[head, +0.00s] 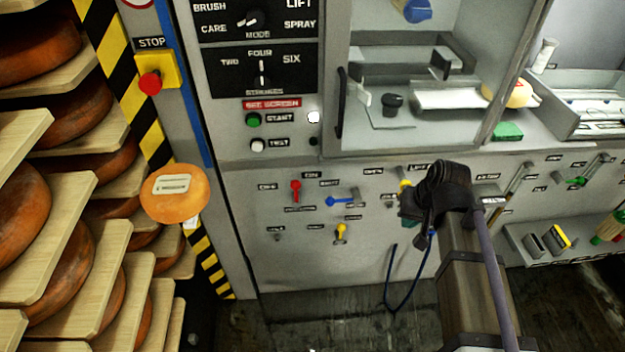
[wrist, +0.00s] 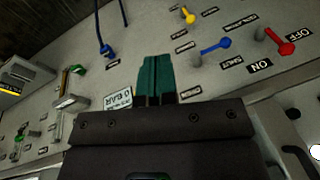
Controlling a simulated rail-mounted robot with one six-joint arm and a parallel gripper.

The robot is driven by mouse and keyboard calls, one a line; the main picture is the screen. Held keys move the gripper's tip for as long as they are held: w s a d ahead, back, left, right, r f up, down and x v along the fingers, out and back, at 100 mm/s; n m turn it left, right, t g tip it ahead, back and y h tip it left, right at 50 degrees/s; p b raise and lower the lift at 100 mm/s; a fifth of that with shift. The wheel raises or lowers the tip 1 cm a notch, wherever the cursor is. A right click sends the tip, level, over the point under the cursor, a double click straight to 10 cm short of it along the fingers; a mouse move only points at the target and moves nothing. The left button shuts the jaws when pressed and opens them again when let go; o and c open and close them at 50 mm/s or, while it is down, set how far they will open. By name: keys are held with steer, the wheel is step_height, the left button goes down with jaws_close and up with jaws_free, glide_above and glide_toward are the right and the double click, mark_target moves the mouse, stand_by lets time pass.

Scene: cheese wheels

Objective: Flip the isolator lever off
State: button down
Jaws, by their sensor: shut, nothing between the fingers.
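A red lever (head: 296,188) is on the grey front panel, left of the middle in the head view. In the wrist view the red lever (wrist: 287,47) is at the upper right, its broad end near labels reading ON and OFF.
A blue lever (head: 340,201) and a yellow lever (head: 341,232) are near the red one. A blue cable (head: 390,280) hangs left of my arm. A glazed cabinet (head: 425,80) is above, and cheese wheels on shelves (head: 60,270) stand at the left.

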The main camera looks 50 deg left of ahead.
steer(key=s+a+r+n+y, duration=0.1)
steer(key=s+a+y, duration=0.1)
steer(key=a, duration=0.8)
steer(key=s+a+r+n+g+y, duration=0.1)
steer(key=s+a+r, duration=0.1)
steer(key=a, duration=0.8)
steer(key=shift+a+y, duration=0.2)
steer(key=shift+y, duration=0.2)
steer(key=b, duration=0.9)
glide_toward(296, 191)
step_height(296, 191, down, 4)
steer(key=w+a, duration=0.2)
steer(key=a, duration=0.1)
steer(key=shift+s+a, duration=0.15)
steer(key=shift+s, duration=0.05)
steer(key=shift+p, duration=0.35)
